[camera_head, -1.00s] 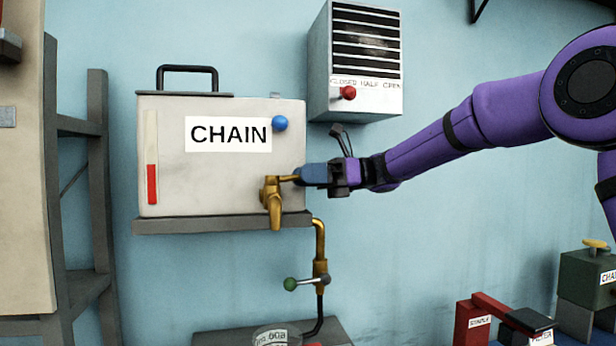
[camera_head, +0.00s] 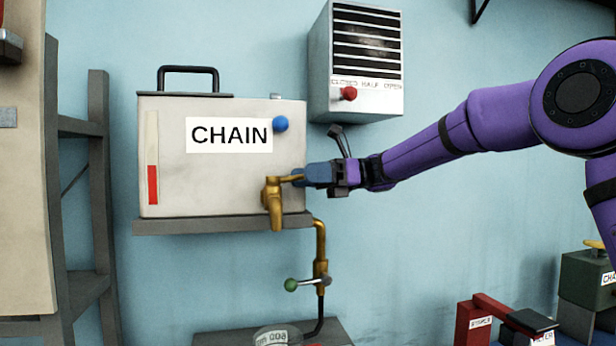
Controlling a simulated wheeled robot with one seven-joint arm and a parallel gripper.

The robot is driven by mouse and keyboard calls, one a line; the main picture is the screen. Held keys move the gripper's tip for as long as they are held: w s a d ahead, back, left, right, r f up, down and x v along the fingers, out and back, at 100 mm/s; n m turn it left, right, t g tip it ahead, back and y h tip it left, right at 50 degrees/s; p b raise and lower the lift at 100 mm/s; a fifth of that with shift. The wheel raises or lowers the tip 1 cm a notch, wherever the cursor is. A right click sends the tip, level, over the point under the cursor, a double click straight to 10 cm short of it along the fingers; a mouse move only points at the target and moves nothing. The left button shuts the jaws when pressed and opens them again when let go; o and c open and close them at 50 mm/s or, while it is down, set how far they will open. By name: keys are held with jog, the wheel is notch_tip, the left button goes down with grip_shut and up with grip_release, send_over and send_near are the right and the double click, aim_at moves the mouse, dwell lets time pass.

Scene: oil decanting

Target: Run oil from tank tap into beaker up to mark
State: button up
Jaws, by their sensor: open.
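The oil tank (camera_head: 220,175) is a pale grey box labelled CHAIN on a wall shelf, with a red level strip at its left. Its brass tap (camera_head: 273,208) sticks out at the lower right front, spout pointing down, with a lever reaching right. My gripper (camera_head: 302,177) is open at the right end of that lever; whether its fingers touch the lever cannot be told. The beaker (camera_head: 272,336) is clear, with printed marks, and stands below the tap at the bottom edge, mostly cut off. Its mark and any oil in it cannot be made out.
A brass pipe with a green-knobbed valve (camera_head: 291,284) runs below the shelf. A louvred vent box (camera_head: 366,62) with a red knob hangs above my arm.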

jog(key=v, duration=1.1)
jog(key=s+d+f+n+t+h, duration=0.2)
jog(key=s+f+t+h, duration=0.15)
jog(key=s, duration=0.55)
jog(key=s+d+f+n+t+h, duration=0.1)
jog(key=s+f+n+t+h, duration=0.15)
jog(key=s+h, duration=0.4)
jog(key=s+d+f+n+t+h, duration=0.3)
jog(key=s+d+f+n, duration=0.2)
jog(key=s+d, duration=0.3)
jog(key=s+d+f+n+t+h, duration=0.3)
jog(key=s+d+f+n, duration=0.2)
jog(key=s+d, duration=0.3)
jog(key=s, duration=0.4)
jog(key=shift+s+f+n+t, duration=0.25)
jog(key=shift+f+n+t, duration=0.1)
jog(key=shift+f+t, duration=0.05)
jog(key=shift+o, duration=0.2)
